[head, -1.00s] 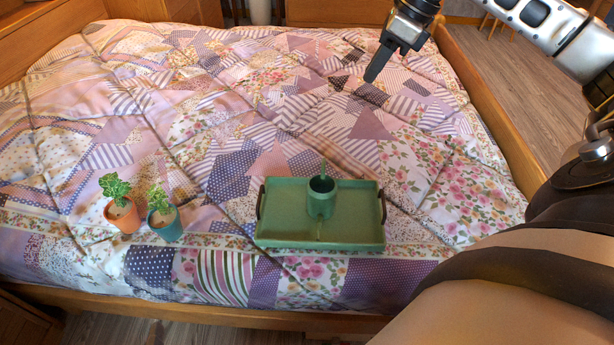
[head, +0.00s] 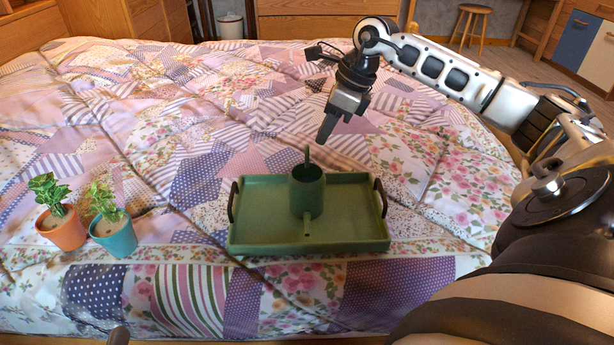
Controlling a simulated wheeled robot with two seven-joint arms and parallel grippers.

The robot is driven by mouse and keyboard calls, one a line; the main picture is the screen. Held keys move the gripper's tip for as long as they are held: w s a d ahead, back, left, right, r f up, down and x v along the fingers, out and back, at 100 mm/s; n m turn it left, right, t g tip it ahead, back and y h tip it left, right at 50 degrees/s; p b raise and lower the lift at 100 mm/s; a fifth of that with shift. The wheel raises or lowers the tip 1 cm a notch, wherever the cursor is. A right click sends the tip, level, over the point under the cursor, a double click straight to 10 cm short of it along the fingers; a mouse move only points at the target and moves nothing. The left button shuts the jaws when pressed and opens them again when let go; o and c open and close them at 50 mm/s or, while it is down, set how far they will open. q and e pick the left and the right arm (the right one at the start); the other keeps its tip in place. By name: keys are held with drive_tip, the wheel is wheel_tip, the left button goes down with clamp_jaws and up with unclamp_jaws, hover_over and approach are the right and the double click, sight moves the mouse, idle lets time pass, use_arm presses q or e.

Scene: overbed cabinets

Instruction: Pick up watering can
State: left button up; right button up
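The green watering can (head: 307,192) stands upright on a green tray (head: 360,235) on the bed. Its handle sticks up at the back and its spout points toward me. My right gripper (head: 337,126) hangs above the bed, behind and slightly right of the can, pointing down. It is apart from the can, and nothing shows between its fingers, which look spread. One finger is seen clearly; the other is foreshortened. A small grey tip at the bottom left edge may be part of my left gripper (head: 118,336); the rest is out of frame.
The tray has dark handles at both ends. An orange potted plant (head: 63,232) and a teal potted plant (head: 114,236) stand left of it. The patchwork quilt (head: 200,130) is otherwise clear. A wooden stool (head: 473,12) stands on the far right floor.

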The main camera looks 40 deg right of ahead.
sight(307, 181)
drive_tip(key=b+x, duration=0.2)
drive_tip(key=x, duration=0.5)
drive_tip(key=shift+f+b, duration=0.35)
drive_tip(key=shift+b, duration=0.05)
drive_tip(key=shift+r, duration=0.1)
clamp_jaws()
use_arm(q)
drive_tip(key=shift+w+r+t+h, duration=0.3)
drive_tip(key=shift+r+t, duration=0.1)
drive_tip(key=shift+r, duration=0.25)
drive_tip(key=shift+w+r+t+h, duration=0.3)
drive_tip(key=shift+r+t, duration=0.1)
drive_tip(key=shift+r, duration=0.2)
use_arm(e)
drive_tip(key=shift+r, duration=0.1)
